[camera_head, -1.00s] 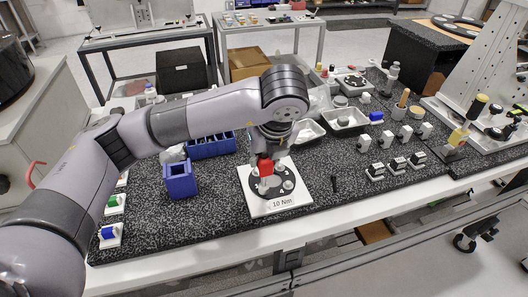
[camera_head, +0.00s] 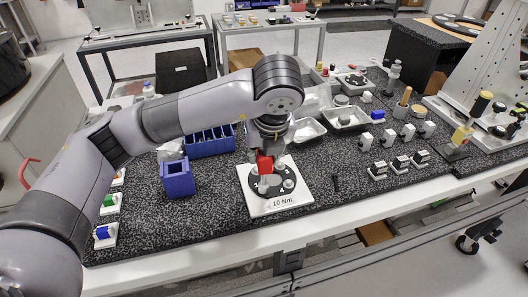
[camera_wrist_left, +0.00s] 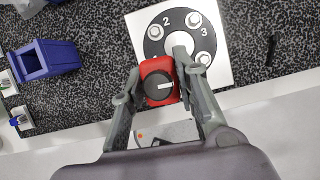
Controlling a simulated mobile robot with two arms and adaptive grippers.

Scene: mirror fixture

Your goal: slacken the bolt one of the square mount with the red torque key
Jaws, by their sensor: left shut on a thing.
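The square mount is a white plate (camera_head: 257,207) marked "10 Nm" with a dark disc on it, near the table's front edge. It also shows in the wrist view (camera_wrist_left: 136,24), where the numbers 2 and 3 are readable beside pale bolts. My left gripper (camera_head: 265,154) is above the mount, shut on the red torque key (camera_head: 264,166). In the wrist view, the fingers of the left gripper (camera_wrist_left: 156,72) flank the key (camera_wrist_left: 159,67), whose black dial faces the camera. The key's lower end is over the disc; its contact with a bolt is unclear. My right gripper is not in view.
A blue open box (camera_head: 178,180) stands left of the mount, with a blue divided bin (camera_head: 210,142) behind it. Silver trays (camera_head: 308,130) lie behind the mount. Several small white blocks (camera_head: 378,170) stand to the right. A small black piece (camera_head: 336,183) lies close to the mount's right.

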